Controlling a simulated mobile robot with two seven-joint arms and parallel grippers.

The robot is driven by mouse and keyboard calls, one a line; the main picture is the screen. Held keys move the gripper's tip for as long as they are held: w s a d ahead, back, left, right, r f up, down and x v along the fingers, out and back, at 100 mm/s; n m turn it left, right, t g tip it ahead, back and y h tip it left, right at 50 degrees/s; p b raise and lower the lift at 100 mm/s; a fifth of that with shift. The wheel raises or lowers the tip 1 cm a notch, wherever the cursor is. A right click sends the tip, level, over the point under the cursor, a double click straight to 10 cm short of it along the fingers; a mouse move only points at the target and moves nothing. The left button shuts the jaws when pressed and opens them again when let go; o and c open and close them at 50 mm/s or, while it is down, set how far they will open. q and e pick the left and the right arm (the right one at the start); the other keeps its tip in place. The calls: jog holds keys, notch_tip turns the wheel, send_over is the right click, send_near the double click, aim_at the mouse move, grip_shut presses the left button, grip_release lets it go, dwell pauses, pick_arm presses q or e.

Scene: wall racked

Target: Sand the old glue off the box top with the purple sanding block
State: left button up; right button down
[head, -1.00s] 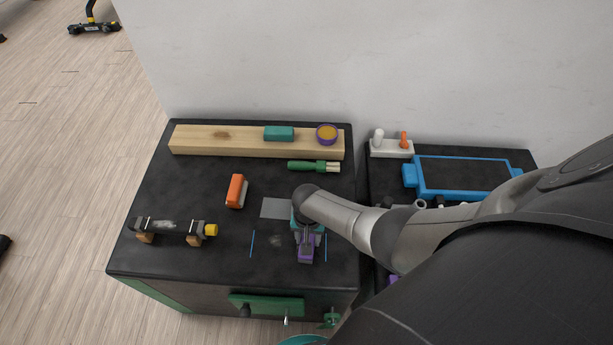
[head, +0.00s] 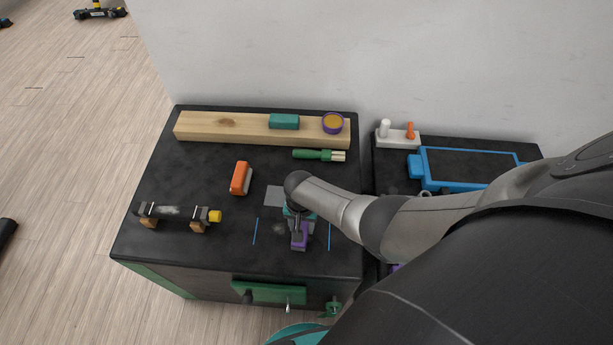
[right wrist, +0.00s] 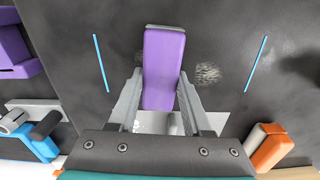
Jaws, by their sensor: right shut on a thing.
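The purple sanding block (head: 299,238) is held in my right gripper (head: 300,226), low over the black box top (head: 190,255). In the right wrist view the block (right wrist: 163,60) sits between the two fingers of the gripper (right wrist: 161,95). A pale grey glue smear (right wrist: 207,73) lies on the top just right of the block there; in the head view the smear (head: 279,228) is left of it. A fainter mark shows at the block's other side, partly hidden. Whether the block touches the top cannot be told. My left gripper is not in view.
Blue lines (head: 255,232) (head: 329,234) flank the smear. A grey sheet (head: 273,196), orange-and-white block (head: 241,178), green brush (head: 318,155) and clamp-like bar (head: 176,214) lie around. A wooden beam (head: 205,127) carries a teal block (head: 284,121) and a purple bowl (head: 333,123).

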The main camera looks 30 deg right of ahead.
aim_at(276, 231)
jog(key=shift+w+a+f+b, duration=0.15)
jog(key=shift+w+a+b, duration=0.25)
jog(key=shift+a, duration=0.45)
jog(key=shift+w+a+b, duration=0.2)
jog(key=shift+w+a, duration=0.25)
jog(key=shift+a, duration=0.15)
jog(key=shift+w+a+b, duration=0.15)
jog(key=shift+w+a, duration=0.25)
jog(key=shift+a, duration=0.2)
jog(key=shift+w+a+b, duration=0.8)
jog(key=shift+a+b, duration=0.15)
jog(key=shift+a, duration=0.2)
jog(key=shift+s, duration=0.15)
